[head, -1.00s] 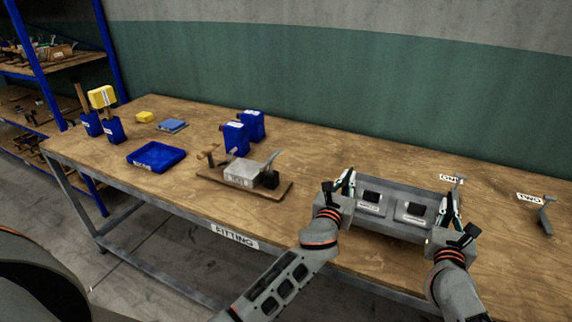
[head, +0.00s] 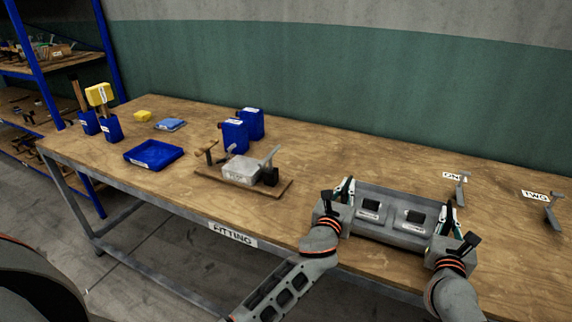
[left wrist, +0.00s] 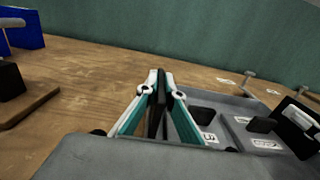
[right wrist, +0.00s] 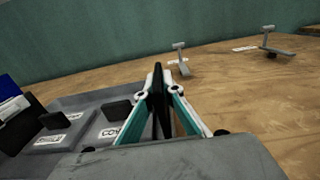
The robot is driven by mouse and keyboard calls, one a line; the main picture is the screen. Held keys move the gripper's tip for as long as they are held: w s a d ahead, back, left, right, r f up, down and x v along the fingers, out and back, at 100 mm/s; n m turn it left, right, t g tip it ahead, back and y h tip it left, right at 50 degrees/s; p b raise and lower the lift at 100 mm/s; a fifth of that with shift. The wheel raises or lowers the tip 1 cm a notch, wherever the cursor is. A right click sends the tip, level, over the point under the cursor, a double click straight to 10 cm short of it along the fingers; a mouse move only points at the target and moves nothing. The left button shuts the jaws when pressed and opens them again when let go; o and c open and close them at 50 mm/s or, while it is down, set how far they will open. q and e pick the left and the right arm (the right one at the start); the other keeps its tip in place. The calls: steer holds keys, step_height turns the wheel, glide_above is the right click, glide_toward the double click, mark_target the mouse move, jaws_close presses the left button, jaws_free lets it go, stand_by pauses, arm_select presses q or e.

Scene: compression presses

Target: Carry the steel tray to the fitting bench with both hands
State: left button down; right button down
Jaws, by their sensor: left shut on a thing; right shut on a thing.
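The grey steel tray (head: 385,236) is over the front right part of the fitting bench (head: 300,163); I cannot tell whether it rests on the wood or hangs just above it. Two grey blocks with dark knobs and white labels, a left one (head: 369,210) and a right one (head: 411,218), sit inside it. My left gripper (head: 346,190) is shut on the tray's left end wall, and its fingers also show in the left wrist view (left wrist: 160,78). My right gripper (head: 445,222) is shut on the tray's right end wall, also seen in the right wrist view (right wrist: 158,80).
A wooden board (head: 210,182) with a grey press block stands left of the tray. Further left are blue bins (head: 235,135), a blue tray (head: 153,154) and a yellow block (head: 142,116). Metal brackets by labels ONE (head: 461,188) and TWO (head: 553,212) stand to the right.

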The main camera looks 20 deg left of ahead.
arm_select(q)
steer(key=shift+f+b, duration=0.35)
steer(key=shift+f, duration=0.15)
arm_select(e)
steer(key=shift+f, duration=0.5)
arm_select(q)
steer(key=c, duration=2.4)
jaws_free()
steer(key=shift+f, duration=0.15)
arm_select(e)
steer(key=c, duration=2.4)
jaws_free()
steer(key=shift+f, duration=0.15)
arm_select(q)
steer(key=shift+o, duration=0.9)
steer(key=shift+s, duration=0.1)
arm_select(e)
steer(key=shift+o, duration=0.9)
arm_select(q)
steer(key=s, duration=1.1)
steer(key=shift+s, duration=0.4)
arm_select(e)
steer(key=shift+s, duration=0.1)
steer(key=s, duration=1.2)
